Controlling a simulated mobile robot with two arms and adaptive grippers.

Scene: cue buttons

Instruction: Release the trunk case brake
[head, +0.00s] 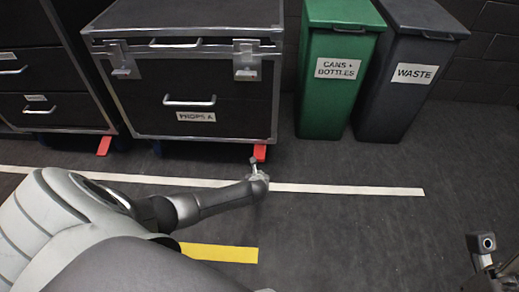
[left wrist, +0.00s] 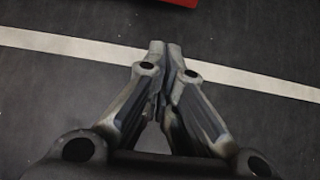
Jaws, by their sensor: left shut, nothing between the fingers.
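The black trunk case (head: 190,90) with metal edges and a "PROPS A" label stands on the floor at the back. A red brake pedal (head: 260,152) sticks out at its lower right front corner. Another red pedal (head: 104,146) shows under the case at the left. My left gripper (head: 254,163) is shut and empty, just in front of the right red pedal in the head view; whether it touches cannot be told there. In the left wrist view its closed fingertips (left wrist: 165,45) are over the floor near the white line, apart from a red edge (left wrist: 180,2) at the top. My right gripper (head: 484,258) shows only partly at the lower right.
A green "CANS + BOTTLES" bin (head: 330,105) and a grey "WASTE" bin (head: 398,105) stand right of the case. A white floor line (head: 350,189) and a yellow strip (head: 225,252) mark the floor. The floor at right is clear.

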